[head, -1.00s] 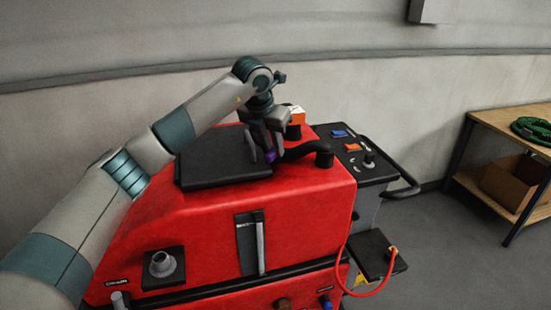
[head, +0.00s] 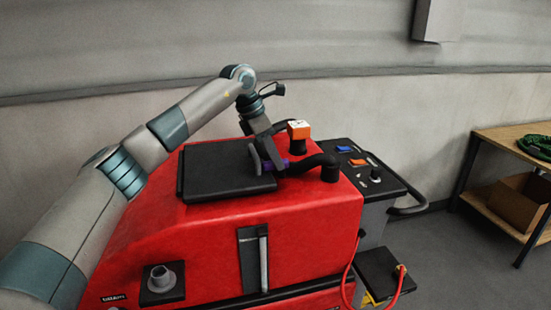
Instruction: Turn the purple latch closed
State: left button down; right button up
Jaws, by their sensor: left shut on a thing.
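The purple latch (head: 266,165) is a small part at the right edge of the black lid (head: 222,171) on top of the red scrubber machine (head: 310,225). My left gripper (head: 268,164) comes down over it from above and is shut on it, with a finger showing on each side. The fingers hide much of the latch, so its exact angle is hard to tell. The lid lies flat on the machine. My right gripper is not in view.
A black hose (head: 313,163) curves beside the gripper on its right. A control panel (head: 360,165) and a handle (head: 405,209) lie farther right. A wooden bench (head: 500,150) stands at the right.

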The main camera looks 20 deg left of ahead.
aim_at(267, 161)
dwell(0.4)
pick_arm(q)
jog(key=c, duration=1.6)
grip_release()
jog(key=shift+r, duration=0.15)
